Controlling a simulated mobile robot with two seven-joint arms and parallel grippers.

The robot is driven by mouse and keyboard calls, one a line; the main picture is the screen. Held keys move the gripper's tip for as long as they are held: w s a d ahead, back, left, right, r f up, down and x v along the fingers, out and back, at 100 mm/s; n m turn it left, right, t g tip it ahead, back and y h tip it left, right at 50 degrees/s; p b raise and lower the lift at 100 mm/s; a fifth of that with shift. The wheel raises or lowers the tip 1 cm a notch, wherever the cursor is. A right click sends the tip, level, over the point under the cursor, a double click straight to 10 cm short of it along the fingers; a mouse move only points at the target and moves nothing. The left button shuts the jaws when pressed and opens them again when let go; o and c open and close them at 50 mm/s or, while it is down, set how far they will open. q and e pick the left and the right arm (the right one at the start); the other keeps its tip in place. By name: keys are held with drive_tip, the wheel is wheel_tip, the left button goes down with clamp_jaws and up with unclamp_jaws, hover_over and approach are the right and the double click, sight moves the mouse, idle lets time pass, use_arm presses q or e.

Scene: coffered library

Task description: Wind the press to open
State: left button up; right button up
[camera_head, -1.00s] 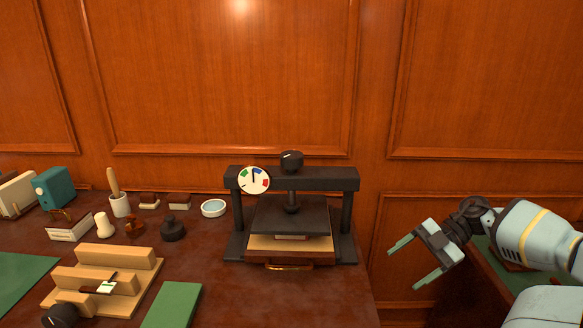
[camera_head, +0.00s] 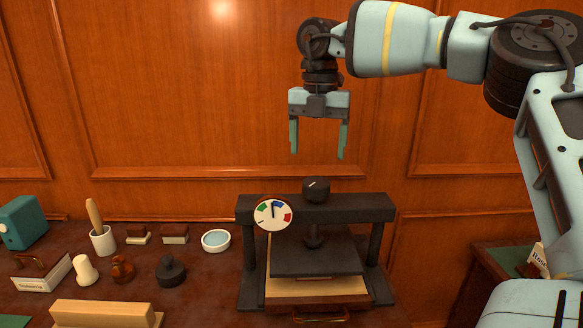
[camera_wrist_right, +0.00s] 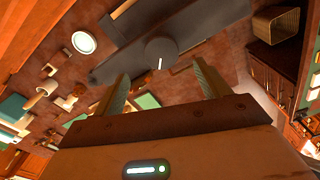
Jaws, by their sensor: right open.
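The black press (camera_head: 345,208) stands on the desk, with its round knob (camera_head: 316,188) on top of the crossbeam. The knob carries a white mark. A dial (camera_head: 273,214) with green, blue and red parts sits at the beam's left; its needle points near the blue part. The dark pressing plate (camera_head: 315,255) hangs under the screw, above a wooden tray (camera_head: 318,290). My right gripper (camera_head: 318,152) is open and empty, pointing down above the knob, apart from it. In the right wrist view the knob (camera_wrist_right: 161,51) lies between and beyond the open fingers. My left gripper is out of view.
Left of the press stand a white dish (camera_head: 216,240), a black stamp (camera_head: 171,270) and a cup with a pestle (camera_head: 102,238). A wooden rack (camera_head: 105,314) lies at front left. The wood-panelled wall is close behind.

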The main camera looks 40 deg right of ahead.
sight(316, 182)
drive_tip(key=shift+w+a+r, duration=0.25)
drive_tip(key=shift+w, duration=0.05)
drive_tip(key=shift+s+r, duration=0.15)
drive_tip(key=shift+s, duration=0.05)
drive_tip(key=shift+s+f, duration=0.45)
drive_tip(key=shift+f, duration=0.1)
wheel_tip(316, 182, down, 5)
drive_tip(key=shift+w+p, duration=0.1)
drive_tip(key=shift+p, duration=0.2)
drive_tip(key=shift+f, duration=0.85)
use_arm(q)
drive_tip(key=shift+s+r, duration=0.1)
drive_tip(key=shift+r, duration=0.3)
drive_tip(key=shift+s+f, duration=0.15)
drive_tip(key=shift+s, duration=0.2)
use_arm(e)
drive_tip(key=c, duration=1)
